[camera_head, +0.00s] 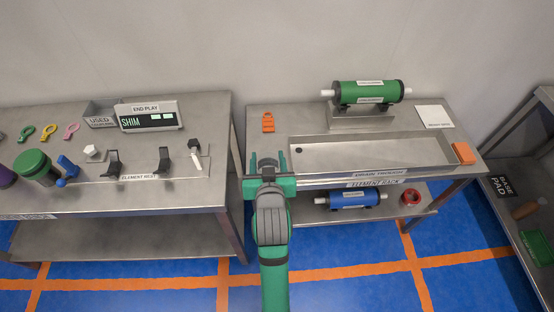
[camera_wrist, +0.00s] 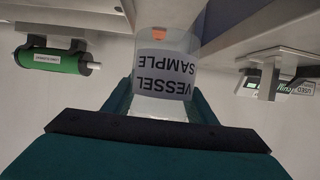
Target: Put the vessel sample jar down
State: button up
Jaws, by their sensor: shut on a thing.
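The vessel sample jar (camera_wrist: 163,105) is a clear vessel with a grey label reading VESSEL SAMPLE, upside down in the wrist view. My gripper (camera_wrist: 162,108) is shut on it, with a green finger on each side. In the head view my gripper (camera_head: 268,164) is at the front left corner of the right bench (camera_head: 275,115), beside the sunken drain trough (camera_head: 350,150). The jar is hard to make out there, between the fingers. I cannot tell whether its base touches anything.
A white card (camera_head: 434,116) and orange block (camera_head: 463,153) are on the right. The left bench (camera_head: 190,185) carries several tools.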

jog(key=f+x, duration=0.1)
jog(key=x, duration=0.4)
jog(key=s+f+x, duration=0.1)
jog(key=x, duration=0.4)
jog(key=f+x, duration=0.1)
jog(key=x, duration=0.4)
jog(key=shift+f, duration=0.3)
jog(key=shift+w+f, duration=0.15)
jog(key=shift+f, duration=1.55)
jog(key=shift+d+f, duration=0.1)
jog(key=shift+f, duration=0.05)
jog(key=o, duration=1)
jog(key=shift+o, duration=0.2)
